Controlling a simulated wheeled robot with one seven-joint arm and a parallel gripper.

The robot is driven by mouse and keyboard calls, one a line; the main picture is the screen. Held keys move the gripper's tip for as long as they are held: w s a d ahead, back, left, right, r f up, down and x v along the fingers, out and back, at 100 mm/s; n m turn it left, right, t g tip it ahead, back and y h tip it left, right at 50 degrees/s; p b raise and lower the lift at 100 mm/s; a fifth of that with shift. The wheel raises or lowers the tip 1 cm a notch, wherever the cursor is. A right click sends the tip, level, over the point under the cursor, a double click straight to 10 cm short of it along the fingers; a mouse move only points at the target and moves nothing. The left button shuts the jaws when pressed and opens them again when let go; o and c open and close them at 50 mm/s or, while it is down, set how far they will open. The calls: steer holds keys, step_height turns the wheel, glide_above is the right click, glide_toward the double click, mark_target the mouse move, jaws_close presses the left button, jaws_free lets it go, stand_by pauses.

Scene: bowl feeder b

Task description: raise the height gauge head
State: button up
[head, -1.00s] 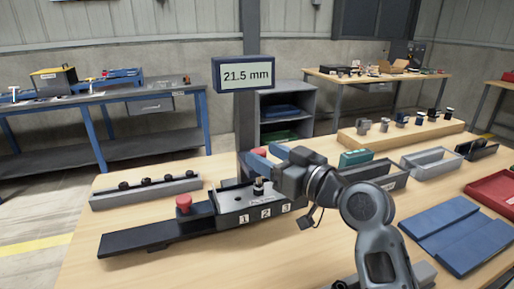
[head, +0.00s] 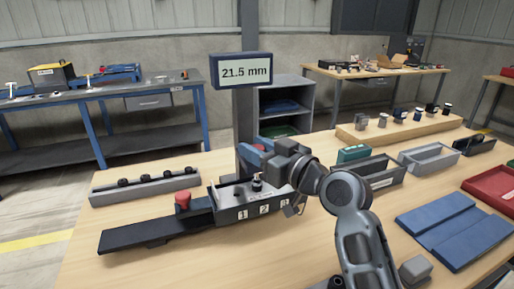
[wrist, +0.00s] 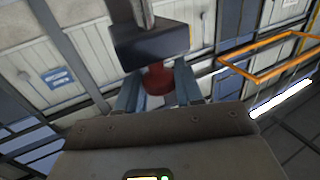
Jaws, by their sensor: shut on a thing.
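The height gauge has a dark upright column (head: 244,115) with a display (head: 243,71) at its top reading 21.5 mm. My gripper (head: 256,152) is at the column, behind the numbered fixture. In the wrist view, its blue-grey fingers stand on both sides of a red knob (wrist: 159,80) and are shut on it. A dark block (wrist: 150,45), which looks like the gauge head, sits directly beyond the knob. My gripper hides most of the head in the head view.
A fixture (head: 232,213) marked 1, 2, 3 lies in front of the gauge, with a red button (head: 182,200) at its left. A dark rail (head: 140,233) extends left. Bare table lies in front.

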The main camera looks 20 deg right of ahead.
steer(key=shift+r, duration=0.1)
jaws_close()
steer(key=shift+r+p, duration=1.1)
steer(key=shift+r, duration=1.25)
steer(key=o, duration=0.6)
jaws_free()
steer(key=shift+r, duration=0.1)
steer(key=shift+o, duration=1)
steer(key=shift+f, duration=0.2)
steer(key=shift+f, duration=0.1)
